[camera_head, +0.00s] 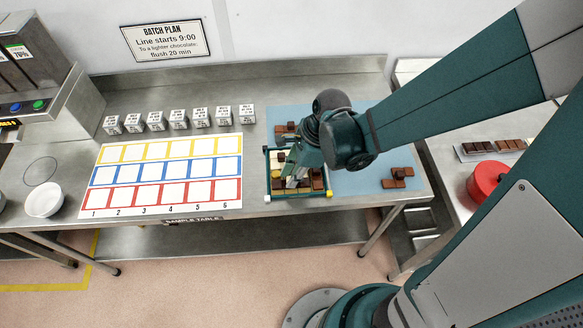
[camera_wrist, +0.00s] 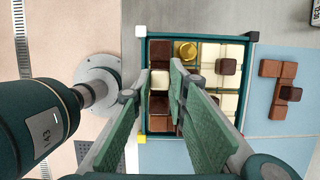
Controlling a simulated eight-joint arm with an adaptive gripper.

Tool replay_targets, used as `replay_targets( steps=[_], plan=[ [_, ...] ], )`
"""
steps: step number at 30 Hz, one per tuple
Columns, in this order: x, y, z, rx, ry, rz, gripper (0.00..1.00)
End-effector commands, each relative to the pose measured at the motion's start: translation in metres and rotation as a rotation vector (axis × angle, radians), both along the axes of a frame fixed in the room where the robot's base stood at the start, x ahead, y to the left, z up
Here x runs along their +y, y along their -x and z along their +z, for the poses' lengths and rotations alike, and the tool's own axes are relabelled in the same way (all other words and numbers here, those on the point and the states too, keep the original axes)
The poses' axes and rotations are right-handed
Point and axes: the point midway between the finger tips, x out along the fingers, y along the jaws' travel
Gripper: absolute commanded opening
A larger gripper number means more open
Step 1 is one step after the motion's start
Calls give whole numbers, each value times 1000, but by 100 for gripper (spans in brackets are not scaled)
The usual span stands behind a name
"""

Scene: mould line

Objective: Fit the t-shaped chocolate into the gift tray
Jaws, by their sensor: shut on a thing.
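The gift tray (camera_head: 267,165) is a dark-rimmed frame on the blue mat, and its rim (camera_wrist: 195,34) shows in the wrist view. Brown and cream pieces and a gold round one (camera_wrist: 187,51) lie in it. My gripper (camera_head: 291,181) reaches down over the tray's near side. In the wrist view its green pads (camera_wrist: 163,80) are shut on a cream knob, which seems to top a dark brown chocolate (camera_wrist: 160,104) at the tray's near side. The pads hide part of this chocolate, so its full shape and whether it sits in or just above the tray cannot be told.
A brown chocolate with a dark knob (camera_wrist: 279,89) lies beyond the tray, and another (camera_head: 398,179) lies right on the mat (camera_head: 365,181). A coloured grid board (camera_head: 163,173), a row of white cubes (camera_head: 180,119) and a bowl (camera_head: 44,200) stand left. My arm hides some mat.

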Motion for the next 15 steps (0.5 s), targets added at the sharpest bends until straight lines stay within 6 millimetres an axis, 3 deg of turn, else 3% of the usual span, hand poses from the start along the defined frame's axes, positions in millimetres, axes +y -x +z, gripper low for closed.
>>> replay_targets(
  steps=[6, 15],
  plan=[
    [0, -1, -17, 0, 0, 0, 4],
    [0, 0, -21, 0, 0, 0, 4]
  ],
)
